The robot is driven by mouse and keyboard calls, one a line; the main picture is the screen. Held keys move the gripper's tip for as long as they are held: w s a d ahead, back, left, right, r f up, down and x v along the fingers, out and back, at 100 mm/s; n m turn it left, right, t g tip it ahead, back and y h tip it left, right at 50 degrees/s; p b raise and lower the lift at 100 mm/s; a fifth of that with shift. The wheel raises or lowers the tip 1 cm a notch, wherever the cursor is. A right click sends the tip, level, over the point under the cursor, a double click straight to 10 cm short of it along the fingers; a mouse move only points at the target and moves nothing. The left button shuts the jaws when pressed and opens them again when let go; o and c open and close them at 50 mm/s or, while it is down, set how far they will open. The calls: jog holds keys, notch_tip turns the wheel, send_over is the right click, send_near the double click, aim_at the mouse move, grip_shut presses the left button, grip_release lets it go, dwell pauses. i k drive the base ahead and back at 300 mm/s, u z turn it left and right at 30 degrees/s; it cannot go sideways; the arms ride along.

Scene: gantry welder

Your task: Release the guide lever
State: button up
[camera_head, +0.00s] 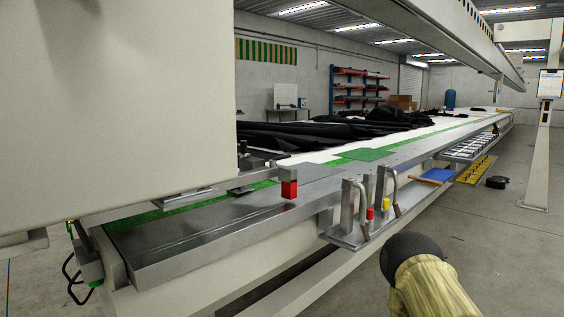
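I cannot tell for sure which part is the guide lever. A bright red block (289,189) hangs at the end of a metal bar (253,178) that reaches out from the big pale machine housing (120,100), over the table edge. To its right, two curved metal handles (395,192) rise from a bracket (352,238) on the table's front side. A small red piece (370,214) and a yellow piece (386,204) sit between the upright plates there. My gripper is not in view. A dark rounded end and a yellowish cylinder at bottom right seem to be part of my arm.
The long welding table (200,230) runs away to the right with dark fabric (340,132) on it. A gantry beam (400,40) spans above. Side trays (475,168) hang off the front edge. The floor (480,235) at right is mostly clear, with a small black object (497,182).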

aim_at(273, 162)
jog(key=k, duration=1.35)
jog(key=z, duration=0.55)
jog(key=i, duration=1.65)
jog(key=u, duration=0.85)
